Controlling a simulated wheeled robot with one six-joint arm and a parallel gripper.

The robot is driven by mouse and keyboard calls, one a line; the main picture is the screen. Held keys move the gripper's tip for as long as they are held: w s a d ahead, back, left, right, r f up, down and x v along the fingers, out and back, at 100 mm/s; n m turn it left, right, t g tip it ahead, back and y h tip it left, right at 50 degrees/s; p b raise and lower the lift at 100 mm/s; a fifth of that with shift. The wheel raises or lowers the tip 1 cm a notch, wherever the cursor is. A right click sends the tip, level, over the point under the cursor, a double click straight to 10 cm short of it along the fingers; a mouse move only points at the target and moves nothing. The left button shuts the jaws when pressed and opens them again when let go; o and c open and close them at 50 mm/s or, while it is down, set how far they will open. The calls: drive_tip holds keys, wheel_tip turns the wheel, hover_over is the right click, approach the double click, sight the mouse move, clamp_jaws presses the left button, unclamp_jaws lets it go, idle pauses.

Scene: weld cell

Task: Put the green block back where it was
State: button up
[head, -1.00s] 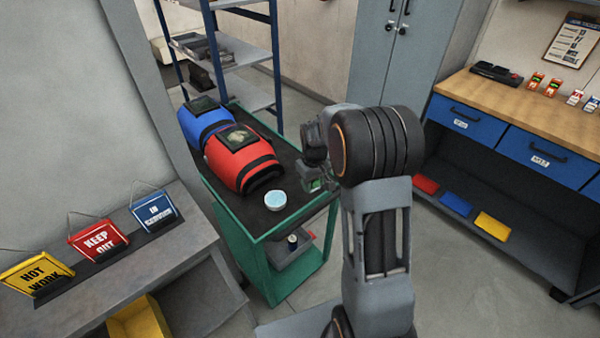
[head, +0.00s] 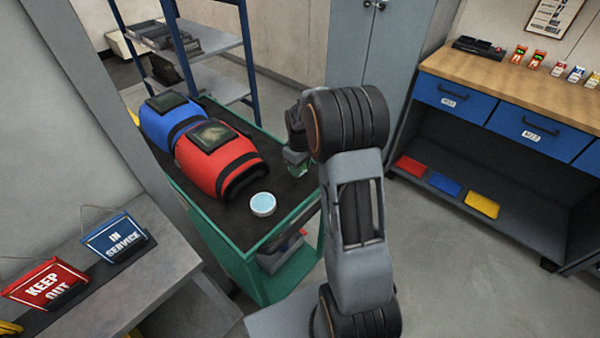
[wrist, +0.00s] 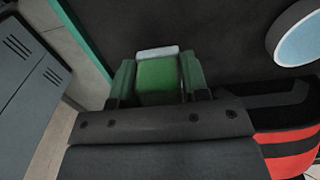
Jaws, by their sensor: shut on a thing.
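The green block (wrist: 158,80) is between the two fingers of my gripper (wrist: 158,76) in the wrist view, with a pale strip along its far edge. My gripper is shut on it, over the dark top of the green cart (head: 225,255). In the head view my gripper (head: 299,170) is at the cart's right side, partly hidden by my arm, and only a bit of green shows there. I cannot tell whether the block touches the cart top.
A red welding helmet (head: 215,165), a blue one (head: 160,128) and a round pale-blue tin (head: 263,204) stand on the cart, left of my gripper. A workbench (head: 520,90) stands right, with red, blue and yellow pieces on its lower shelf. Signs stand on a grey ledge (head: 130,270) at left.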

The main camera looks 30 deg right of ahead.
drive_tip(key=shift+f, duration=1.5)
drive_tip(key=shift+f, duration=0.15)
drive_tip(key=o, duration=0.9)
wheel_tip(320, 180, up, 12)
drive_tip(key=shift+f, duration=0.25)
drive_tip(key=s+a+r+m+t, duration=0.1)
drive_tip(key=s+a, duration=0.4)
drive_tip(key=s, duration=0.5)
drive_tip(key=s+a+r+m+t, duration=0.2)
drive_tip(key=s+a+r+m, duration=0.1)
drive_tip(key=s, duration=0.7)
drive_tip(key=a+r, duration=0.1)
drive_tip(key=a, duration=0.1)
drive_tip(key=shift+s+a, duration=0.15)
drive_tip(key=shift+a, duration=0.25)
